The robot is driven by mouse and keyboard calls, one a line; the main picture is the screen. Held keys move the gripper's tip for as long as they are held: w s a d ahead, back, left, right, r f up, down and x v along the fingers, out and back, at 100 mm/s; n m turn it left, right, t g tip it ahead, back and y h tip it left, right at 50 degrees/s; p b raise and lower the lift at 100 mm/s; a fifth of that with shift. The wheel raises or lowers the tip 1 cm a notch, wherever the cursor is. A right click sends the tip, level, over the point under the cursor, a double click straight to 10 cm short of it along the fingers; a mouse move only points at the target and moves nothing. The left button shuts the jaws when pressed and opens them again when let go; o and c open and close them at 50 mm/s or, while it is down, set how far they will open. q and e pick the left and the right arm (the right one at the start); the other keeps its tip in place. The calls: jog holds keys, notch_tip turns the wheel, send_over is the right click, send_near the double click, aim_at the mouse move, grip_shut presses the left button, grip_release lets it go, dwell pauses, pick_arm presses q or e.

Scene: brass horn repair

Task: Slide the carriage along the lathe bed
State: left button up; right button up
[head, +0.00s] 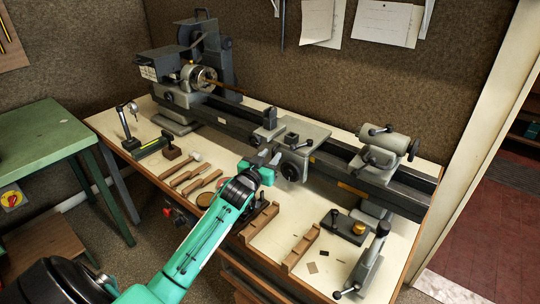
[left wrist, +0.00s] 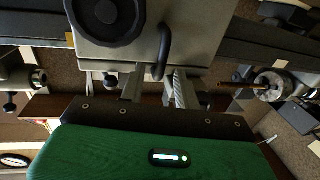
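The grey lathe bed (head: 335,163) runs across the bench from the headstock at the back left to the right end. The carriage (head: 302,137) sits on it near the middle, with a dark handwheel (head: 291,171) on its front. My left gripper (head: 264,161) is at the carriage's front left side. In the left wrist view, the handwheel (left wrist: 104,18) and a dark curved handle (left wrist: 163,52) are close ahead. The two fingers (left wrist: 155,90) stand apart, and the handle's end appears between or just beyond them; contact is unclear. My right gripper is not in view.
The tailstock (head: 386,150) stands on the bed right of the carriage, and the headstock (head: 198,77) is at the far left. Hand tools (head: 187,177), wooden blocks (head: 300,247) and a black fixture (head: 346,226) lie along the bench front. A green table (head: 40,140) stands left.

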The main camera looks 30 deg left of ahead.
aim_at(289, 153)
pick_arm(q)
jog(key=shift+w, duration=0.25)
grip_shut()
jog(key=d, duration=0.3)
jog(key=shift+s+d+p, duration=0.15)
jog(key=shift+d+p, duration=0.2)
jog(key=shift+p, duration=0.05)
jog(key=shift+d, duration=0.5)
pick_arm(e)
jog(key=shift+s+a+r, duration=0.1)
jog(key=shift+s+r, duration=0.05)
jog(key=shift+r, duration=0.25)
